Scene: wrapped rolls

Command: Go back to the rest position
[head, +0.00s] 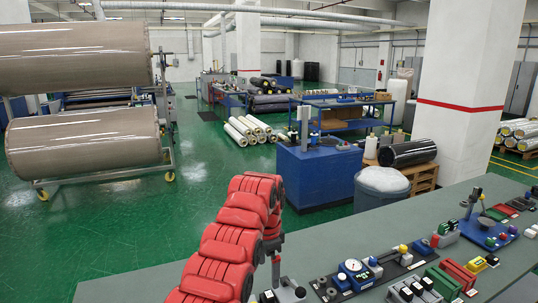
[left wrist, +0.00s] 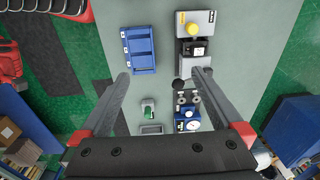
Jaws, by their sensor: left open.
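My left gripper (head: 275,262) hangs from the red arm over the near left part of the grey-green bench (head: 130,290). In the left wrist view its two fingers (left wrist: 163,76) are wide apart, with nothing between them but the bench top and small items below. Its fingertips are hard to make out in the head view. My right gripper is in neither view.
Below the fingers lie a blue tray (left wrist: 140,50), a device with a yellow knob (left wrist: 193,28), a blue gauge (left wrist: 187,122) and a small green-and-white item (left wrist: 148,108). Blue cabinet (head: 315,175) and grey bin (head: 381,188) stand behind the bench.

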